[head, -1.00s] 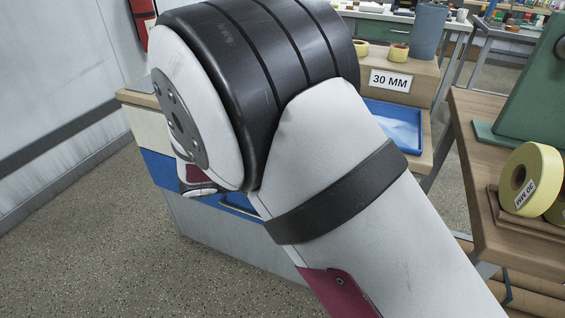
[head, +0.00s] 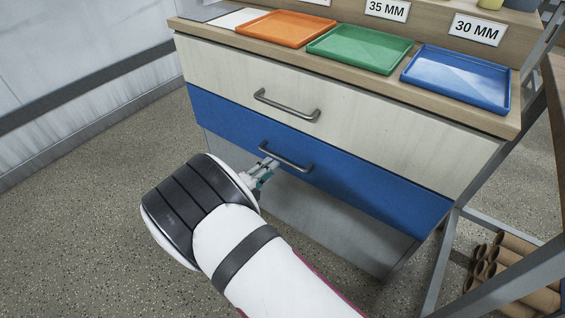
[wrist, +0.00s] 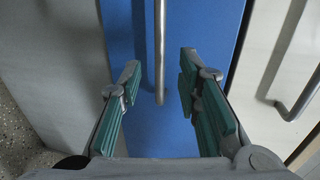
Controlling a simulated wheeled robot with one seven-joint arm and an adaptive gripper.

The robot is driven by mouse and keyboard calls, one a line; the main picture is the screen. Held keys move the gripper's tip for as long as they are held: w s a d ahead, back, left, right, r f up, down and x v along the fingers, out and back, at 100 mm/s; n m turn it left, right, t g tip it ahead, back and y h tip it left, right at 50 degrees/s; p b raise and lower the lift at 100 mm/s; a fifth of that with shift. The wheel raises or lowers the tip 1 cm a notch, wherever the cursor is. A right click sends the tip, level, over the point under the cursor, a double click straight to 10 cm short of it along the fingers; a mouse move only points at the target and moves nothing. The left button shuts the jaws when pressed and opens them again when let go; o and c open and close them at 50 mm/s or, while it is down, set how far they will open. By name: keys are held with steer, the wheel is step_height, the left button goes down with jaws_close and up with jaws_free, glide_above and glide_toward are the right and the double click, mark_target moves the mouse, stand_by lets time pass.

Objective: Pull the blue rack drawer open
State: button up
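The blue rack drawer (head: 350,178) is the lower drawer of the rack and sits flush with the front, so it looks shut. Its grey bar handle (head: 285,157) shows in the head view, and in the wrist view the handle (wrist: 160,50) runs upright between the fingers. My gripper (head: 268,166) is at the left part of this handle. In the wrist view my gripper (wrist: 160,85) is open, with a teal-padded finger on each side of the bar and gaps on both sides.
Above is a cream drawer (head: 340,110) with its own handle (head: 287,106). Orange (head: 262,40), green (head: 350,60) and blue (head: 450,90) trays stand on the rack top. Cardboard tubes (head: 500,268) lie at the lower right. The floor (head: 110,190) at the left is clear.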

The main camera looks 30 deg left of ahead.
mark_target(282, 160)
steer(key=b+x, duration=0.2)
steer(key=x, duration=0.6)
steer(key=shift+d, duration=0.1)
jaws_close()
steer(key=shift+s, duration=0.1)
